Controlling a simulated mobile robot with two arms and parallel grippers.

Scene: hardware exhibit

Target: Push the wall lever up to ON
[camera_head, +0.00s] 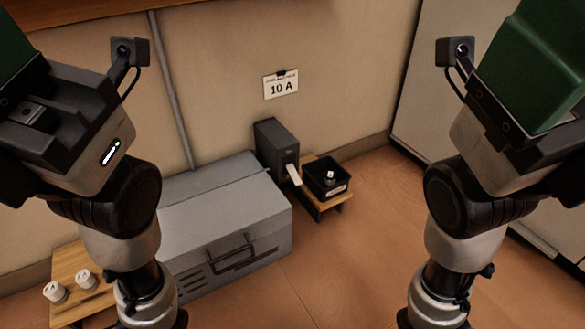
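The wall lever is a dark grey box (277,145) by the wall. Its pale handle (293,175) sticks out of the front slot and slants downward. My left gripper (38,112) is at the left edge and my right gripper (505,110) is at the upper right, both raised close to the camera. Both are well apart from the lever. Their fingertips are cut off or cannot be made out, so their opening cannot be told. Nothing touches the handle.
A large grey case (220,205) stands just left of the lever box. A black bin (327,178) sits on a small wooden stand (318,205) right of it. White pieces (86,279) rest on a wooden board (75,262) at lower left. The floor (345,265) in front is clear.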

